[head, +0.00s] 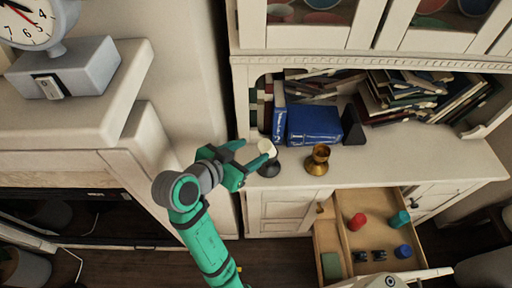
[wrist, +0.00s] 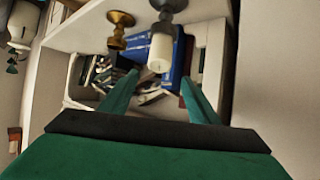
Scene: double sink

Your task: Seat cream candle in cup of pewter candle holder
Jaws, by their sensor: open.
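The cream candle (head: 266,146) stands upright at the left front of the cabinet counter. Its base meets the cup of the dark grey pewter candle holder (head: 270,169); the wrist view shows the candle (wrist: 160,52) in line with the holder (wrist: 169,7), appearing to sit in its cup. The exact depth in the cup is hidden. My gripper (head: 253,155) is beside the candle, coming from the left. Its fingers are apart; in the wrist view the open fingertips (wrist: 158,78) lie either side of the candle's free end, with gaps visible.
A brass candle holder (head: 318,160) stands empty to the right on the counter (head: 410,155). A blue book (head: 315,125) and several other books are behind. Below, an open drawer (head: 340,235) holds small red, teal and blue items. A mantel with a clock (head: 28,22) is at left.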

